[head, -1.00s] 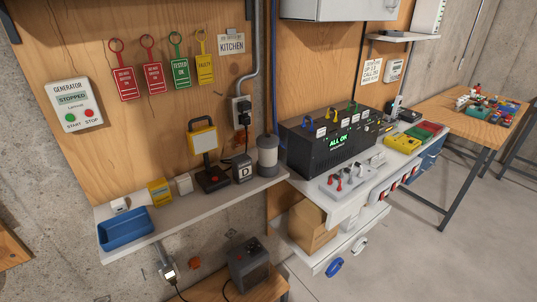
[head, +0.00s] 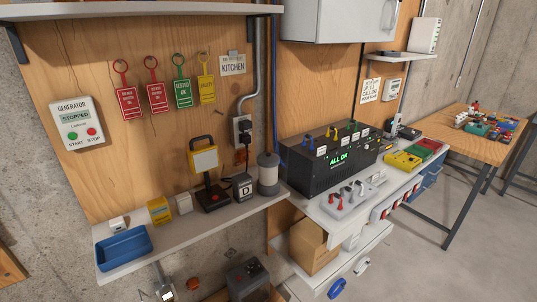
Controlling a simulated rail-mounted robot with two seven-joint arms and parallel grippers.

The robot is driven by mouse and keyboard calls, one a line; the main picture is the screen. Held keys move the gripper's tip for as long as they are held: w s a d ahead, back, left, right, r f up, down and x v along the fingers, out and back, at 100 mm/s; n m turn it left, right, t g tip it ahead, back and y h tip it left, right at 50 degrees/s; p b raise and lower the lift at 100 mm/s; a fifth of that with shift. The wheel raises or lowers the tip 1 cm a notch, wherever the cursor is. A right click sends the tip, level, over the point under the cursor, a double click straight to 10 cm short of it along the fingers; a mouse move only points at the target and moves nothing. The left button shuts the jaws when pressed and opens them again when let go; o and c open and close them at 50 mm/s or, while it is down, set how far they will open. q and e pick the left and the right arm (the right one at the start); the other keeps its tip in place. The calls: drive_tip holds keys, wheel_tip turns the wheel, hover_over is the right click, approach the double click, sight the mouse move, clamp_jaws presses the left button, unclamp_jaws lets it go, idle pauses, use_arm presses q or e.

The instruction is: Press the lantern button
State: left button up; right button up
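A lantern (head: 205,161) with a yellow-framed pale panel, a black handle and a black base stands upright on the grey wall shelf (head: 185,227). A small red button (head: 214,196) shows on top of its base. The panel looks pale and I cannot tell whether it is lit. Neither of my grippers is in the head view.
Right of the lantern stand a dark block marked D (head: 243,187) and a grey cylinder (head: 268,173). To its left are a white block (head: 183,203), a yellow box (head: 159,210) and a blue tray (head: 124,249). An upper shelf (head: 140,11) overhangs the board.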

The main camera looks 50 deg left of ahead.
use_arm(q)
clamp_jaws()
idle(0.5)
idle(0.9)
